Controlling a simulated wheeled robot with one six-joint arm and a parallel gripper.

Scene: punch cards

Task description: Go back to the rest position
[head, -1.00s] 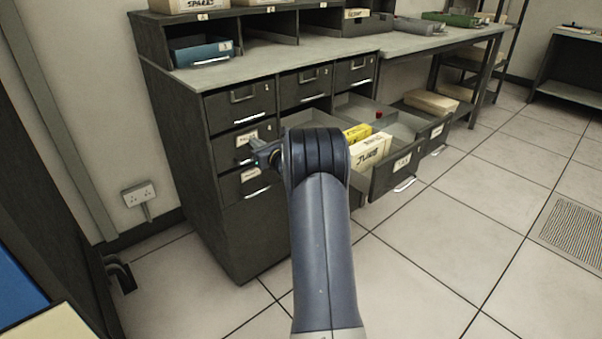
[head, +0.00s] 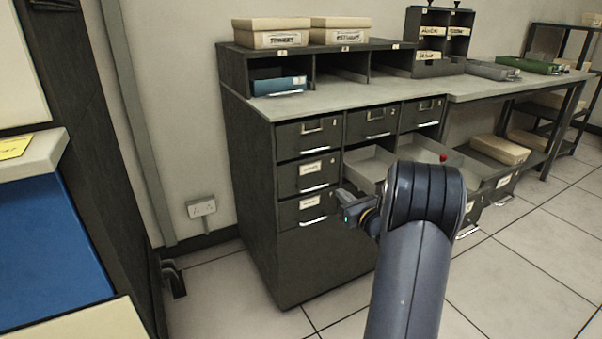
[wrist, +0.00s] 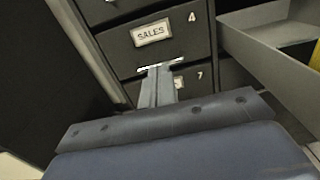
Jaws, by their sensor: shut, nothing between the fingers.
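My gripper (wrist: 157,78) is shut and empty in the wrist view. Its fingers point at the cabinet front, over the lower edge and pale handle of a drawer labelled SALES (wrist: 150,34) with the number 4. Whether they touch the handle cannot be told. A drawer numbered 7 (wrist: 190,76) shows below. In the head view my arm rises from the lower right, and the wrist end stands in front of the cabinet (head: 320,265). The fingers are hard to make out there.
Pulled-out drawers (head: 368,164) stick out behind and right of my arm. An open drawer (wrist: 275,35) also shows in the wrist view, with something yellow in it. A blue-sided unit (head: 45,235) is at the left. The tiled floor (head: 545,250) at the right is clear.

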